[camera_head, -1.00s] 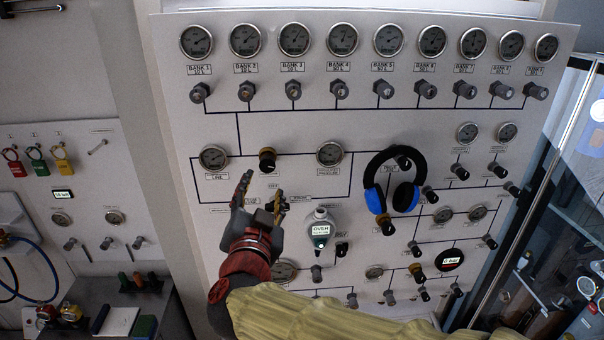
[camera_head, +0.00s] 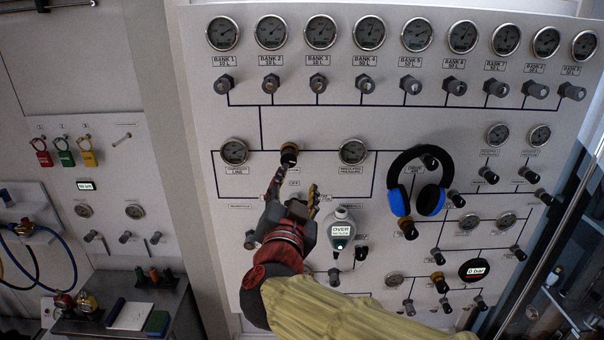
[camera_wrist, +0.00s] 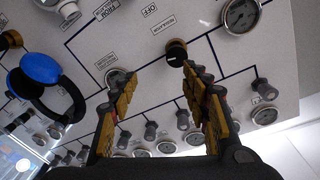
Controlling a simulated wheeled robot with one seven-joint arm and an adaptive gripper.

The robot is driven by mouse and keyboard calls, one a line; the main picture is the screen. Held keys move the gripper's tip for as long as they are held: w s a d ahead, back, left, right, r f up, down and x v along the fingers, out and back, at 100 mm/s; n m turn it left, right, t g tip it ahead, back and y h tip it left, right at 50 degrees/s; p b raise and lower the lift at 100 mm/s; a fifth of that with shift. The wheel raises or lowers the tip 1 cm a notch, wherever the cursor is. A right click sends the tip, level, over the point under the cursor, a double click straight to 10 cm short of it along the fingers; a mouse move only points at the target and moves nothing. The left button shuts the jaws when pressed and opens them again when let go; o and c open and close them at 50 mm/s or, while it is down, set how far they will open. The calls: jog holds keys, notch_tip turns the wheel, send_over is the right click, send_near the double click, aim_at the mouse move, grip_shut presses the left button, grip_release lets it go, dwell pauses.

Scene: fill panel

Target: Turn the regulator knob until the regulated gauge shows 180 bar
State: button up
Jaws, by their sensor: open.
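The regulator knob (camera_head: 289,154), dark with a brass part, sits on the panel between two gauges. It also shows in the wrist view (camera_wrist: 177,51), beyond the fingertips. The regulated gauge (camera_head: 353,151) is right of the knob, with a label below it; its reading is too small to make out. In the wrist view this gauge (camera_wrist: 118,77) is partly hidden behind a finger. My gripper (camera_head: 294,190) is open and empty, just below the knob in the head view and apart from it. In the wrist view the fingers (camera_wrist: 160,82) are spread wide.
Blue-and-black headphones (camera_head: 418,182) hang on the panel at right. A handheld device reading OVER (camera_head: 342,228) hangs beside my gripper. The charging line gauge (camera_head: 234,151) is left of the knob. A row of bank gauges and valves (camera_head: 320,86) runs above.

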aim_at(289, 159)
jog(key=w+n, duration=0.2)
jog(key=w, duration=0.1)
jog(key=w+a+n+y, duration=0.1)
jog(key=w+n, duration=0.1)
jog(key=w, duration=0.1)
jog(key=w+r+n+y, duration=0.1)
jog(key=w+n, duration=0.1)
jog(key=shift+w+a+r+n+b, duration=0.1)
jog(key=shift+w+a+n+b, duration=0.2)
jog(key=shift+w+a+n, duration=0.1)
jog(key=c, duration=1.1)
jog(key=shift+c, duration=0.3)
